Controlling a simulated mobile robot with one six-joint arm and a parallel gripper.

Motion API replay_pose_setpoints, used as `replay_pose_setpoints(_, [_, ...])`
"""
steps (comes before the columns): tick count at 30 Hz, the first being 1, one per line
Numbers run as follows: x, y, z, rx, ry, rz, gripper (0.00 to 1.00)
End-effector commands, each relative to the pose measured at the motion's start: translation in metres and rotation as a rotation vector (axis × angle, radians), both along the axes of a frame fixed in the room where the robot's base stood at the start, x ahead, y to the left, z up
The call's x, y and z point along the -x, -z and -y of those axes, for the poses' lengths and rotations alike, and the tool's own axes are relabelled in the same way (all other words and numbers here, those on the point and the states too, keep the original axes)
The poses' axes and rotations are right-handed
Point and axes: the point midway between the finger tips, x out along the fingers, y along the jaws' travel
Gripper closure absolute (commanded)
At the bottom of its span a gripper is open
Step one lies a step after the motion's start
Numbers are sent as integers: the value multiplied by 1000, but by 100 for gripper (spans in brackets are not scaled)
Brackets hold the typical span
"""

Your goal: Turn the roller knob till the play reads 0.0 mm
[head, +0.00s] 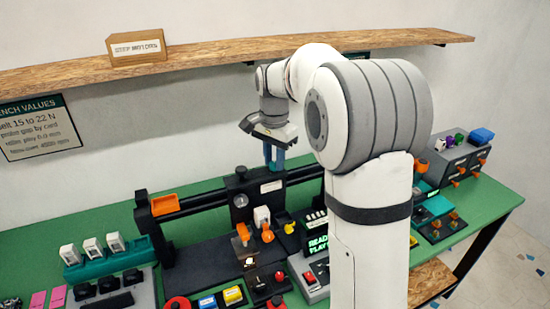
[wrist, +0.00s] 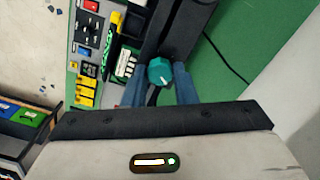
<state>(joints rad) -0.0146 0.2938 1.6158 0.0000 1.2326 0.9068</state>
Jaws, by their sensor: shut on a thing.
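My gripper (head: 275,160) points down over the top of the black carriage on the printer's crossbar (head: 202,203) in the head view. In the wrist view its two blue fingers (wrist: 160,88) stand on either side of a teal round knob (wrist: 159,71), which I take as the roller knob, and are shut on it. The knob is hidden in the head view. A small display (head: 318,245) with green lettering shows "READ" and "PLAY"; no play value can be read.
A wooden shelf (head: 220,56) with a labelled box (head: 137,47) runs above. Several coloured buttons and switches crowd the front of the green bench (head: 85,226). A dial gauge (head: 241,201) is on the carriage.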

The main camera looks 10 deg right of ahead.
Motion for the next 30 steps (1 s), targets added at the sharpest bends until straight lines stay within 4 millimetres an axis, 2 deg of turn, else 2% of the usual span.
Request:
replay_pose_setpoints(15, [-1,-1,-1,-1,421,3,98])
replay_pose_setpoints(30, [-1,-2,-1,-1,567,5,98])
